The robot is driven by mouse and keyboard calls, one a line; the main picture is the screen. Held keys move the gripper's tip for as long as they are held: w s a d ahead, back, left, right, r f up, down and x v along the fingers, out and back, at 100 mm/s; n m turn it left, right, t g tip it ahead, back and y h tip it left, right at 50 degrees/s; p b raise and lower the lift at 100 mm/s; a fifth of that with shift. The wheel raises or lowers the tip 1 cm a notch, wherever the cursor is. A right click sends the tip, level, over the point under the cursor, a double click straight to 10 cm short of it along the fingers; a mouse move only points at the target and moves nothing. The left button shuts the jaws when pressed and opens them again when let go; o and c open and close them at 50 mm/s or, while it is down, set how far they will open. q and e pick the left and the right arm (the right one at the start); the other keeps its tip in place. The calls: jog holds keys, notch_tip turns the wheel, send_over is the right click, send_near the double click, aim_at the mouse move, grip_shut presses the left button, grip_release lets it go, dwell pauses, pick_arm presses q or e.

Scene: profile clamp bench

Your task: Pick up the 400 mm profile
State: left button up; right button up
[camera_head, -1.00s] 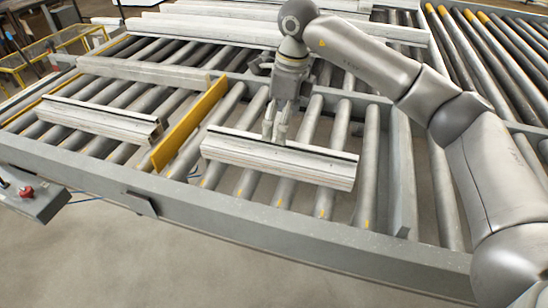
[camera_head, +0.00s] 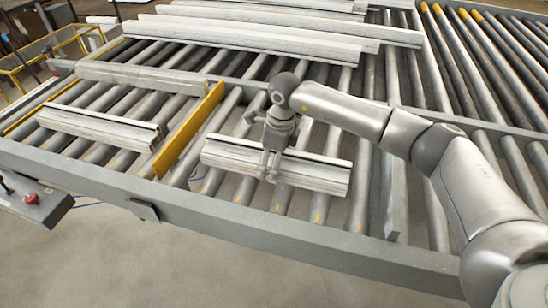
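A short pale grey profile (camera_head: 318,177) with a dark groove along its top lies across the rollers right of the yellow divider. A second short profile (camera_head: 98,125) lies left of the divider. No marking that I can read shows which is 400 mm long. My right gripper (camera_head: 269,168) points down at the middle of the right-hand short profile, its fingers overlapping the profile in view. Whether the fingers are closed on it is unclear, and the arm hides part of it. My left gripper is not in view.
The yellow divider (camera_head: 190,128) stands between the two short profiles. Several long profiles (camera_head: 250,42) lie at the back, and another profile (camera_head: 140,76) lies behind the left short one. A grey frame rail (camera_head: 230,218) runs along the front. A box with a red button (camera_head: 30,200) is at left.

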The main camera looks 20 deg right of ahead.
jog(key=shift+f, duration=0.1)
jog(key=shift+c, duration=0.6)
jog(key=c, duration=1.2)
jog(key=shift+w, duration=0.1)
jog(key=shift+c, duration=0.8)
